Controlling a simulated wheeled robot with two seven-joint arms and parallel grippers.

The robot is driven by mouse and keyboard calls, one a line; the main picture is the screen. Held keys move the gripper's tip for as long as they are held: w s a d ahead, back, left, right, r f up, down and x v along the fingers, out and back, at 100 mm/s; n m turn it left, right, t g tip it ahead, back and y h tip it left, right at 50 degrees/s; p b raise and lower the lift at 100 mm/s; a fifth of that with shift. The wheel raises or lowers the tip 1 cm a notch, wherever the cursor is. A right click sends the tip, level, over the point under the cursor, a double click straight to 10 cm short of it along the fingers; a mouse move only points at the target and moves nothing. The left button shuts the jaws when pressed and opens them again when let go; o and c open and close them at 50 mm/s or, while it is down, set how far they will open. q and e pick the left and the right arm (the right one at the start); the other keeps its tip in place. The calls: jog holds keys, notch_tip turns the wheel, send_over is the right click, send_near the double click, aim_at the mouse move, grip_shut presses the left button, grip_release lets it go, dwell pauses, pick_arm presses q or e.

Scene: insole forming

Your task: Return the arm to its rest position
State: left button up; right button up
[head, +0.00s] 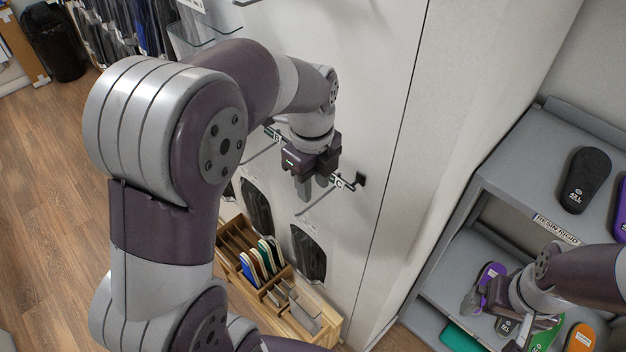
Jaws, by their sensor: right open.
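My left arm fills the left and middle of the head view. My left gripper (312,188) points down in front of the white wall panel, beside the hooks labelled B (277,136) and C (339,183). Its two fingers show close together with nothing seen between them; whether they are fully shut is unclear. My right arm comes in from the right edge. My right gripper (495,318) is open at the grey shelf unit (450,262), above its lower shelf, near a purple insole (491,272). Its body partly hides the insoles there.
A wooden rack (330,318) with upright insoles stands below the wall panel. Dark insoles (308,252) hang on the panel. A black insole (584,180) lies on the shelf unit's top. Green (545,335) and orange (580,338) insoles lie lower. A black bin (52,42) stands at top left.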

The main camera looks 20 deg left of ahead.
aim_at(309, 212)
dwell(0.4)
pick_arm(q)
jog(key=n, duration=0.3)
jog(key=f+n, duration=0.1)
jog(key=n, duration=0.2)
jog(key=shift+w+f+n+t, duration=0.1)
jog(key=shift+w+n+t, duration=0.05)
jog(key=shift+n+t, duration=0.2)
jog(key=s+f+n+b, duration=0.5)
jog(key=s+f+n, duration=0.4)
jog(key=n, duration=0.6)
notch_tip(309, 212, down, 2)
jog(key=shift+d, duration=0.3)
jog(key=shift+s+n+t, duration=0.1)
jog(key=shift+n+t, duration=0.15)
